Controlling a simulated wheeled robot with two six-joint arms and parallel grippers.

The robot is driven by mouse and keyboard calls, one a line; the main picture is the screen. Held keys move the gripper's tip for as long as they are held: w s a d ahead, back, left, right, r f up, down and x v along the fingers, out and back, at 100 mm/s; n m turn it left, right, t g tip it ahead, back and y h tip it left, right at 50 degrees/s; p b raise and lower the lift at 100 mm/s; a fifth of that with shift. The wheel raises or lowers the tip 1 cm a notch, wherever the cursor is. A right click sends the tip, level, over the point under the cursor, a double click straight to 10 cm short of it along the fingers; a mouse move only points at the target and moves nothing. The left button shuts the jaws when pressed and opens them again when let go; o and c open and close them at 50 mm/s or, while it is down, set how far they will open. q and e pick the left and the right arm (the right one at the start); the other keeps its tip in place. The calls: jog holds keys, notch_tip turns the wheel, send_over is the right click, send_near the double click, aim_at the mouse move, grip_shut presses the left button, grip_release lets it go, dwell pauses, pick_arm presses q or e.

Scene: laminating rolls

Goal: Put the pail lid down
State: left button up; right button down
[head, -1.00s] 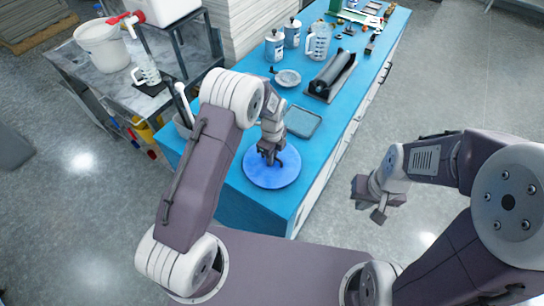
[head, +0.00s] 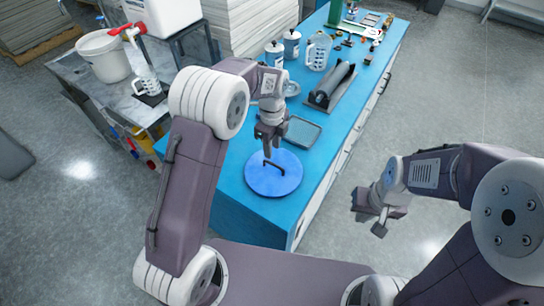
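The pail lid (head: 270,183) is a round blue disc with a dark upright handle. It lies flat on the near end of the blue bench top (head: 231,188). My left gripper (head: 268,141) is above the lid, pointing down, apart from the handle as far as I can see. Its fingers are small and dark here, so their opening is hard to make out. My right gripper (head: 379,227) hangs over the floor to the right of the bench, with nothing visible in it.
A grey-blue tray (head: 301,131) lies just behind the lid. A black roller in a stand (head: 330,88), a clear jug (head: 318,52) and white canisters (head: 291,44) stand farther back. A white pail (head: 104,56) stands on the side table at left.

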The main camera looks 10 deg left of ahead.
pick_arm(q)
jog(key=s+a+n, duration=0.4)
jog(key=s+n, duration=0.5)
jog(key=n, duration=0.2)
jog(key=s+a+n+t, duration=0.1)
jog(key=s+a+n, duration=0.3)
jog(key=s+n, duration=0.5)
jog(key=n, duration=0.2)
jog(key=shift+s+a+n, duration=0.15)
jog(key=shift+s+n, duration=0.05)
jog(key=shift+n, duration=0.2)
